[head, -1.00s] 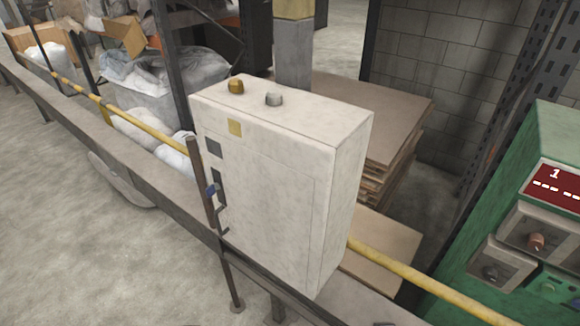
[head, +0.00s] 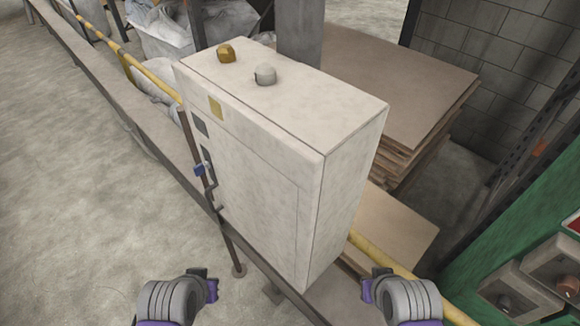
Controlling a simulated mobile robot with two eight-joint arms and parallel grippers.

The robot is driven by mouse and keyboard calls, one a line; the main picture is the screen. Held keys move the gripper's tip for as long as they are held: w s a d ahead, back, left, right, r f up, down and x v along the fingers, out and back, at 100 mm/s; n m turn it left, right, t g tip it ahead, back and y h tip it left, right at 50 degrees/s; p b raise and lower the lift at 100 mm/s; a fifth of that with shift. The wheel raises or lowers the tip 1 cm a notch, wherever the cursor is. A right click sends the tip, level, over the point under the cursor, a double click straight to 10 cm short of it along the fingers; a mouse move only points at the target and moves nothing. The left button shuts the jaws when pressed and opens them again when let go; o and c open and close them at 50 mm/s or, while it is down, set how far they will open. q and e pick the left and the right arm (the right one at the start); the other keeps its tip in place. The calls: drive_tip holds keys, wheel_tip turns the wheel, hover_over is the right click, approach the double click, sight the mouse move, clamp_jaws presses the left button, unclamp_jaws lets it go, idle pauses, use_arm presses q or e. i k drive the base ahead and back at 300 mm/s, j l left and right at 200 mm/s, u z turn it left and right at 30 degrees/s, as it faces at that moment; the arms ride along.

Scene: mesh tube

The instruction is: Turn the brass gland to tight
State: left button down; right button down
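The brass gland (head: 226,53) sits on top of a pale cabinet (head: 255,170), near its far left end. A similar grey gland (head: 265,74) stands beside it, to the right and nearer. My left gripper (head: 214,286) is low in the picture, left of the cabinet's lower front. My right gripper (head: 366,290) is low, right of the cabinet. Both are well apart from the glands and hold nothing that I can see. Their fingers show only in part, so their opening is unclear.
A rail (head: 130,110) and a yellow pipe (head: 155,80) run past the cabinet. A blue padlock-like part (head: 200,169) is on its left side. Stacked boards (head: 425,90) lie behind. A green machine (head: 520,230) stands at the right. The space above the cabinet is clear.

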sight(226, 53)
drive_tip(key=k+j+z, duration=0.25)
drive_tip(key=k+j, duration=0.2)
drive_tip(key=k+j+z, duration=0.25)
drive_tip(key=k, duration=0.3)
drive_tip(key=j, duration=0.1)
